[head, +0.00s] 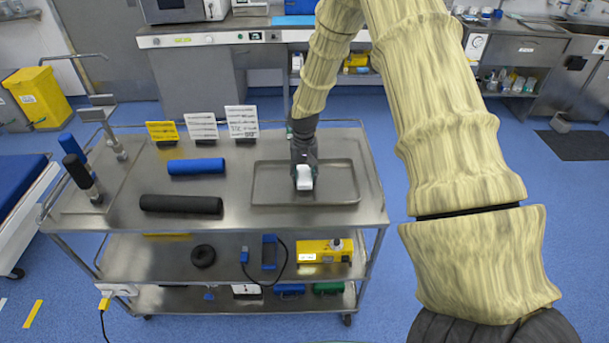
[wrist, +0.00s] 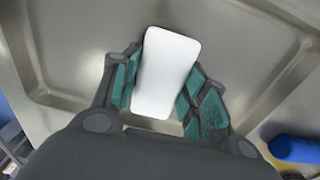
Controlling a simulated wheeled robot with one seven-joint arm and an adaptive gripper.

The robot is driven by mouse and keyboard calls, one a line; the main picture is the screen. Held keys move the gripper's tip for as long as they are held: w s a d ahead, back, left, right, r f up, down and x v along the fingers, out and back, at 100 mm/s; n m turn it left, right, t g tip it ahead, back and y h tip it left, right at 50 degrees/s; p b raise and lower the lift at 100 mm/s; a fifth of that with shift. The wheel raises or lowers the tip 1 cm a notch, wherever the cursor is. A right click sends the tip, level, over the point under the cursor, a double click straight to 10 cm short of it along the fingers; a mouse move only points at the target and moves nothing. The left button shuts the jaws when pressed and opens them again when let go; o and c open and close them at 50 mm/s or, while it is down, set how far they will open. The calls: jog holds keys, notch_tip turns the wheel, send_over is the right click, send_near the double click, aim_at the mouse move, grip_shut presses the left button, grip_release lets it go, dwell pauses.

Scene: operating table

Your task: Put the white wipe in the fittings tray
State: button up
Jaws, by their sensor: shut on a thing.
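The white wipe (wrist: 165,72) is a small white block with rounded corners. In the wrist view it sits between the green pads of my gripper (wrist: 164,98), which is shut on it. I cannot tell whether the wipe touches the tray floor.
A blue roll (head: 196,166) and a black roll (head: 181,204) lie on the trolley top (head: 235,185) left of the tray. Yellow and white signs (head: 201,126) stand at its back edge. Metal fittings with blue and black parts (head: 82,175) stand at the left end.

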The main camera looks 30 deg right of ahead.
aim_at(304, 175)
jog(key=shift+f, duration=0.65)
jog(key=shift+f, duration=0.1)
jog(key=o, duration=1.3)
jog(key=shift+c, duration=0.2)
notch_tip(304, 175, up, 12)
jog(key=b, duration=0.3)
jog(key=shift+a+b, duration=0.15)
jog(key=shift+b, duration=0.25)
